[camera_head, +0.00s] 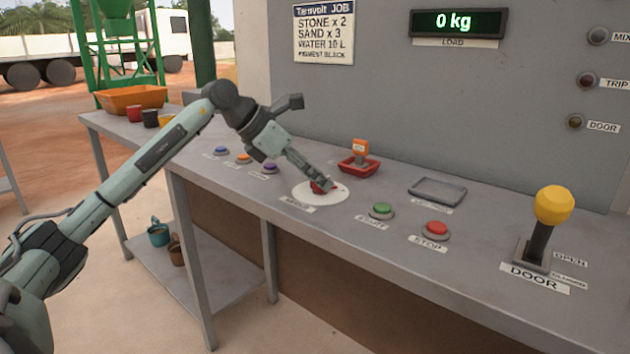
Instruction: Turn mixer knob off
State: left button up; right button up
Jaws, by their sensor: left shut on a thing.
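The mixer knob (330,189) is a small red knob on a round white dial plate (304,193) on the sloped grey console. A label lies in front of the plate, partly legible. My left gripper (324,184) reaches down from the upper left and is shut on the red knob. Its fingers cover much of the knob, so the knob's exact pointing direction is hard to tell. My right gripper is not in view.
Right of the dial are a green button (381,210), a red stop button (436,229) and a yellow-topped door lever (552,206). Behind stands an orange-handled stamp in a red tray (359,165). Several small buttons lie left. The display (458,22) reads 0 kg.

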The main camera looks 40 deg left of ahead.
pick_arm(q)
jog(key=shift+d+f+n+t+y, duration=0.1)
jog(key=shift+n+t+y, duration=0.2)
jog(key=shift+n+y, duration=0.5)
jog(key=shift+s+d+n+t+y, duration=0.15)
jog(key=shift+n+t+y, duration=0.15)
jog(key=shift+n+y, duration=0.55)
jog(key=n+y, duration=0.1)
jog(key=n, duration=0.1)
jog(key=n+y, duration=0.1)
jog(key=n, duration=0.1)
jog(key=shift+d+r, duration=0.2)
jog(key=shift+d+n+y, duration=0.1)
jog(key=shift+n+y, duration=0.75)
jog(key=shift+n, duration=0.1)
jog(key=n+y, duration=0.2)
jog(key=shift+w+d+f+n+g, duration=0.1)
jog(key=shift+w+d+n+g, duration=0.1)
jog(key=shift+n+g, duration=0.15)
jog(key=shift+n+g+y, duration=0.25)
jog(key=shift+n+y, duration=0.15)
jog(key=shift+n, duration=0.25)
jog(key=shift+n+g+y, duration=0.3)
jog(key=shift+n+y, duration=0.1)
jog(key=shift+n, duration=0.2)
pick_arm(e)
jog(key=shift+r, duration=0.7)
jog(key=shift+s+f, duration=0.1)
